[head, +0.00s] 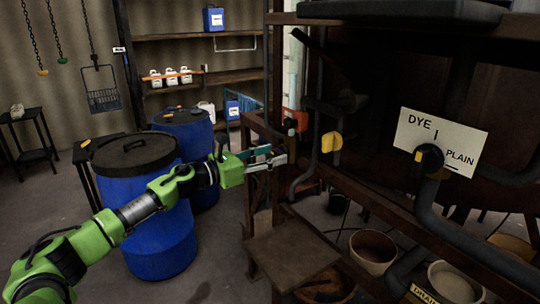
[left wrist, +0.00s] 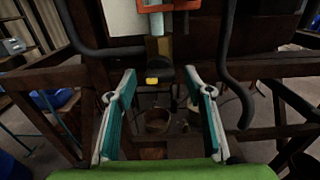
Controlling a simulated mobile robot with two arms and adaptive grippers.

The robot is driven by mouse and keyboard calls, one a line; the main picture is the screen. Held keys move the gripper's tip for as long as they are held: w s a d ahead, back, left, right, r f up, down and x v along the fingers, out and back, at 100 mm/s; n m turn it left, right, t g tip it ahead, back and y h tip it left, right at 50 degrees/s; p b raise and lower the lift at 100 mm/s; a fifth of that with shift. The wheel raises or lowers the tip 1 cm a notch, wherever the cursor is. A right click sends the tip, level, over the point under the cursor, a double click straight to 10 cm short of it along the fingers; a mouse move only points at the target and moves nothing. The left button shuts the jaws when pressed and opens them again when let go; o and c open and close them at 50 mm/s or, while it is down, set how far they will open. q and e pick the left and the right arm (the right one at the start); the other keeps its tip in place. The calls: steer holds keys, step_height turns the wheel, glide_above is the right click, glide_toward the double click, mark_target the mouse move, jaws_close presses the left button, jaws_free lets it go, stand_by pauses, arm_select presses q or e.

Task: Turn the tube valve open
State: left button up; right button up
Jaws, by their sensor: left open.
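My left gripper (head: 277,157) comes in from the left in the head view, its two teal-lined fingers spread and empty. In the left wrist view the open gripper (left wrist: 161,74) has a dark valve body with a yellow tip (left wrist: 152,80) showing between its fingertips. This looks like the tube valve, below a pale upright tube (left wrist: 157,24) and an orange frame (left wrist: 182,5). In the head view the orange frame (head: 303,119) stands just above and beyond the fingertips, below the pale tube (head: 293,75). I cannot tell whether the fingers touch the valve. My right gripper is not in view.
A yellow handle (head: 331,142) sits on the pipework to the right. Wooden beams and a curved dark pipe (left wrist: 240,75) flank the gripper. Blue barrels (head: 160,240) stand at left.

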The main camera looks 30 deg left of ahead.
arm_select(q)
steer(key=c, duration=1.1)
steer(key=n+p, duration=0.1)
steer(key=n, duration=0.3)
steer(key=shift+r+n, duration=0.1)
steer(key=shift+n, duration=0.3)
steer(key=n+p, duration=0.1)
steer(key=n, duration=0.2)
steer(key=shift+n+p, duration=0.3)
steer(key=shift+p, duration=0.1)
steer(key=n+p, duration=0.2)
steer(key=n, duration=0.3)
steer(key=shift+p, duration=0.4)
steer(key=shift+a+n+p, duration=0.1)
steer(key=shift+n+p, duration=0.95)
steer(key=shift+n, duration=1.15)
